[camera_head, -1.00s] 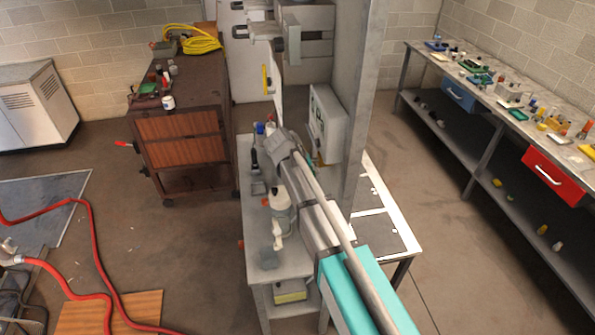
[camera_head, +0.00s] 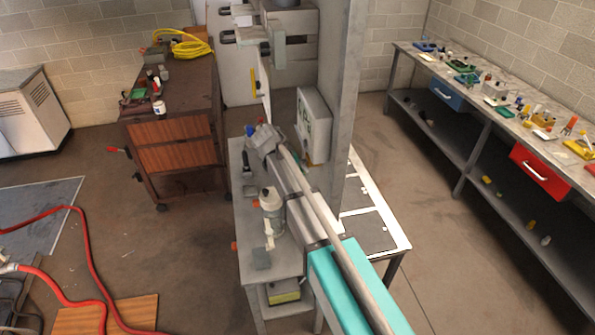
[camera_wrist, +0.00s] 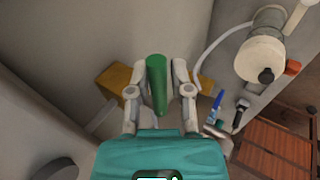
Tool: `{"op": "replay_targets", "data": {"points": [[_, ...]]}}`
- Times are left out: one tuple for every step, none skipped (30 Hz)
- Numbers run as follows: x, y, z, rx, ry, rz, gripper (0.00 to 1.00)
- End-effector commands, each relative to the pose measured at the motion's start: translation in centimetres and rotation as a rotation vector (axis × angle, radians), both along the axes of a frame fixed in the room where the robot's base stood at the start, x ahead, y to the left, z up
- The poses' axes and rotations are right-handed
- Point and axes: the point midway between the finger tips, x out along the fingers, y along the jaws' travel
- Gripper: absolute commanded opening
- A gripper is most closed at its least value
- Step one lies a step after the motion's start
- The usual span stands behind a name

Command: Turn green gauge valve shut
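The green gauge valve handle (camera_wrist: 157,86) is a long green bar in the wrist view, standing out from a yellow-brown body (camera_wrist: 116,80) behind it. My gripper (camera_wrist: 159,68) has one finger on each side of the green handle. The fingers are apart, and a narrow gap shows at least on the right side; contact on the left cannot be told. In the head view my arm hides the valve and the gripper fingers, beside a pale wall-mounted box (camera_head: 314,125).
A grey post (camera_head: 343,90) stands close to the right. A brown cabinet (camera_head: 175,147) is at the left, with open floor between.

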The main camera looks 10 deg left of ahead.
Motion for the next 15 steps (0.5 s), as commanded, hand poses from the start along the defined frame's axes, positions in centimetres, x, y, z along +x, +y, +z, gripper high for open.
{"op": "replay_targets", "data": {"points": [[0.01, 0.0, 0.0, 0.0, 0.0, 0.0, 0.41], [0.02, -0.02, 0.0, 0.0, 0.0, 0.0, 0.47], [0.03, -0.06, 0.01, -0.001, -0.001, -0.001, 0.54], [0.04, -0.08, 0.0, -0.001, -0.001, -0.001, 0.57], [0.05, -0.11, 0.01, -0.001, -0.001, -0.001, 0.57], [0.05, -0.13, 0.01, -0.002, 0.0, -0.002, 0.57], [0.06, -0.15, 0.01, -0.002, -0.001, -0.002, 0.57], [0.06, -0.16, 0.01, -0.002, -0.001, -0.002, 0.57], [0.06, -0.17, 0.01, -0.002, -0.001, -0.002, 0.57], [0.06, -0.19, 0.01, -0.003, -0.001, -0.002, 0.57], [0.06, -0.2, 0.02, -0.003, -0.001, -0.002, 0.57], [0.07, -0.21, 0.01, -0.003, -0.001, -0.002, 0.57], [0.07, -0.22, 0.02, -0.003, -0.001, -0.002, 0.57], [0.07, -0.22, 0.02, -0.003, -0.001, -0.002, 0.57], [0.07, -0.22, 0.02, -0.003, -0.001, -0.002, 0.57]]}}
